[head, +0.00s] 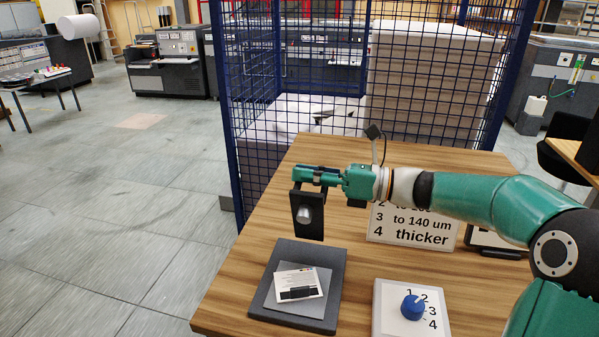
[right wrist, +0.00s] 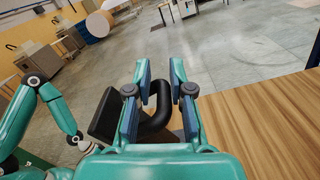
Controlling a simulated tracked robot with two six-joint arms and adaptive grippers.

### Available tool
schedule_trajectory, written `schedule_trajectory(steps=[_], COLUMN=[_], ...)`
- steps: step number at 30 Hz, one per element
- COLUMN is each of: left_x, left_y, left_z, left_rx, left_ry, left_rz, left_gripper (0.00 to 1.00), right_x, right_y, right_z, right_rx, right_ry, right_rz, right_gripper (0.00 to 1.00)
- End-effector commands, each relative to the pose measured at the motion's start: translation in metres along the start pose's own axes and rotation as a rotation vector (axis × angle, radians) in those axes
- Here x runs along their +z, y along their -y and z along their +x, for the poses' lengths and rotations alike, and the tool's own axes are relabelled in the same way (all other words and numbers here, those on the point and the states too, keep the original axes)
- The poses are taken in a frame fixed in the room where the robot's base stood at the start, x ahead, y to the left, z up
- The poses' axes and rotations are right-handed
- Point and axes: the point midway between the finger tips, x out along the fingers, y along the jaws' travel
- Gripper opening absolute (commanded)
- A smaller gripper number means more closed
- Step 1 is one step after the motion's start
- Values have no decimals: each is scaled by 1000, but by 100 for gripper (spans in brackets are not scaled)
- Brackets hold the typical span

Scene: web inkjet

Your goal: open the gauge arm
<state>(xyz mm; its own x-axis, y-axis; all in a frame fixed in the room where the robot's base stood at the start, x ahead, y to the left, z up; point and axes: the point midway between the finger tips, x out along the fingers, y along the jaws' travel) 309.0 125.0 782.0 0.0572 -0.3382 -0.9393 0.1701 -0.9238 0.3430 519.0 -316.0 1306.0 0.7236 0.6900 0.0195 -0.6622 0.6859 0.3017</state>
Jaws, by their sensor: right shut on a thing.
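The gauge's dark base plate (head: 334,262) lies on the wooden table with a grey pad and a printed white card (head: 302,282) on it. Above its back end is the black gauge arm (head: 308,230) with a silver cylinder on its face. It looks raised clear of the plate; how it joins the plate is hard to see. My right gripper (head: 318,177) is at the top of this arm, shut on it. The right wrist view shows a black bent bar (right wrist: 162,108) between its fingers. My left gripper's fingers show in neither view; part of my left arm shows in the right wrist view.
To the right are a white box with a blue knob (head: 412,307) and numbers, and a white sign (head: 415,226) partly behind my right arm. A blue mesh cage (head: 300,100) stands behind the table. Floor left of the table is clear.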

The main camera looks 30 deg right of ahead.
Motion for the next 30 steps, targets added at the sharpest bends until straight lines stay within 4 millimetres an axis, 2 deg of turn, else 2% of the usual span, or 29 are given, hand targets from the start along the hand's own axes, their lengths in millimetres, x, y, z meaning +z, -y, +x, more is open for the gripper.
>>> schedule_trajectory(steps=[1,12,13,15,16,30], left_x=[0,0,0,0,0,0], left_y=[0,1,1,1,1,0], left_z=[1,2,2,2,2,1], left_rx=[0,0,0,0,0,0], left_ry=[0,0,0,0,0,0], left_rz=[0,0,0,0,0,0], left_gripper=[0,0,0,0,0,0], right_x=[-16,-17,-17,-17,-17,-16], right_y=[8,8,8,8,8,9], right_z=[-1,-2,-2,-2,-2,-7], right_rx=[-15,-16,-16,-16,-17,-19], right_ry=[-30,-29,-29,-29,-29,-27], right_rz=[19,22,22,22,22,21], right_gripper=[0,0,26,38,39,39])
